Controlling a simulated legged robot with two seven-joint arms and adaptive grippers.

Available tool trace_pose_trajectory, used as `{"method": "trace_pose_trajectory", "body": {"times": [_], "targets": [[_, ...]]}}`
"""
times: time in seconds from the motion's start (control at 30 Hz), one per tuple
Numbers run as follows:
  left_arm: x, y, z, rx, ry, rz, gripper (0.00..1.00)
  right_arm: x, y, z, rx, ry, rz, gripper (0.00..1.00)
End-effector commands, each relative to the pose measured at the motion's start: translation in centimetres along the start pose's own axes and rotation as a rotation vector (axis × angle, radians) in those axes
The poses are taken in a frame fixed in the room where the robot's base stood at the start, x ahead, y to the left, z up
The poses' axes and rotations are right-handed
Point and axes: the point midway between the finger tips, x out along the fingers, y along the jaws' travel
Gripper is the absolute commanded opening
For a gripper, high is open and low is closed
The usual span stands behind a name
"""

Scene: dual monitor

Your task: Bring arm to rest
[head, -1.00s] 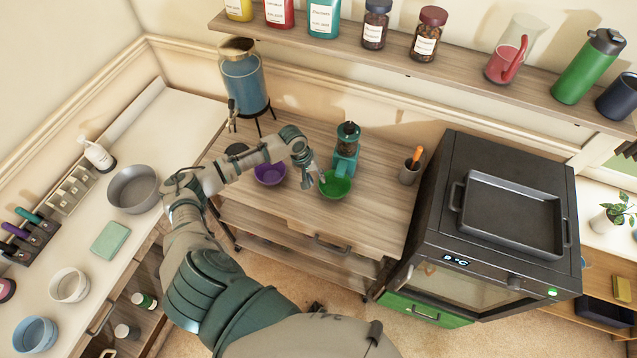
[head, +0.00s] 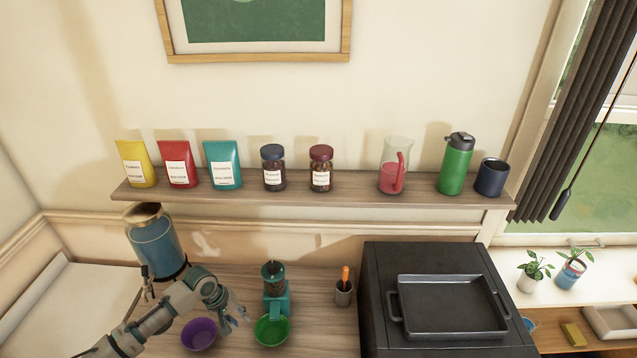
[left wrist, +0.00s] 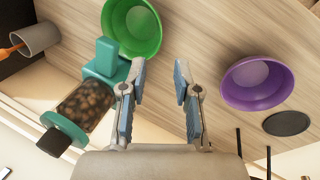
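My left arm (head: 160,322) comes in from the lower left in the head view. My left gripper (head: 243,316) hangs over the wooden counter, between a purple bowl (head: 199,334) and a green bowl (head: 271,330). In the left wrist view its two fingers (left wrist: 160,75) stand apart with nothing between them. There the green bowl (left wrist: 132,27) is ahead to the left and the purple bowl (left wrist: 257,82) is to the right, both apart from the fingers. My right gripper is in neither view.
A teal grinder with beans (head: 275,290) stands behind the green bowl, close to the gripper. A blue dispenser (head: 156,245) stands behind the arm. A black oven with a tray (head: 452,306) is at the right. A shelf (head: 310,192) with bags, jars and a pitcher runs above.

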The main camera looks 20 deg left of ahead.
Motion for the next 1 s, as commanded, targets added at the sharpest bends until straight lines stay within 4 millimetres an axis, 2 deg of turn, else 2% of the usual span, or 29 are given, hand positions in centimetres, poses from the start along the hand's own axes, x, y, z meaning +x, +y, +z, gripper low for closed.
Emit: {"method": "trace_pose_trajectory", "body": {"times": [0.07,0.17,0.27,0.33,0.4,0.43,0.5,0.6,0.77,1.0], "targets": [[0.6,0.2,0.5,0.021,-0.006,-0.001,0.31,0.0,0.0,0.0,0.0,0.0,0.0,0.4],[3.1,0.8,2.9,0.12,-0.02,-0.008,0.31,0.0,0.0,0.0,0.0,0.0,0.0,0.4],[7.5,1.9,7.9,0.313,-0.036,-0.007,0.31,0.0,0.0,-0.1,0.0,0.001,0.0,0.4],[10.6,2.8,12.8,0.48,-0.031,0.011,0.31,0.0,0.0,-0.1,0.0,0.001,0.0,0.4],[12.5,3.4,17.1,0.618,-0.001,0.03,0.31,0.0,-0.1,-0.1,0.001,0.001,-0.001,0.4],[12.9,3.4,18.5,0.662,0.015,0.033,0.31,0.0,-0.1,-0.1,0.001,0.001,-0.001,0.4],[13.4,3.2,21.1,0.732,0.053,0.033,0.31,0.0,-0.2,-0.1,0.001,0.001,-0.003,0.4],[13.4,2.5,23.5,0.787,0.094,0.017,0.31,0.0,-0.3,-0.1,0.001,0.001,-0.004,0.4],[12.8,0.8,25.9,0.823,0.141,-0.035,0.31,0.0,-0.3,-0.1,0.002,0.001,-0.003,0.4],[10.9,-3.0,28.5,0.829,0.172,-0.153,0.31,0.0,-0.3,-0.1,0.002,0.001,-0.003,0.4]]}}
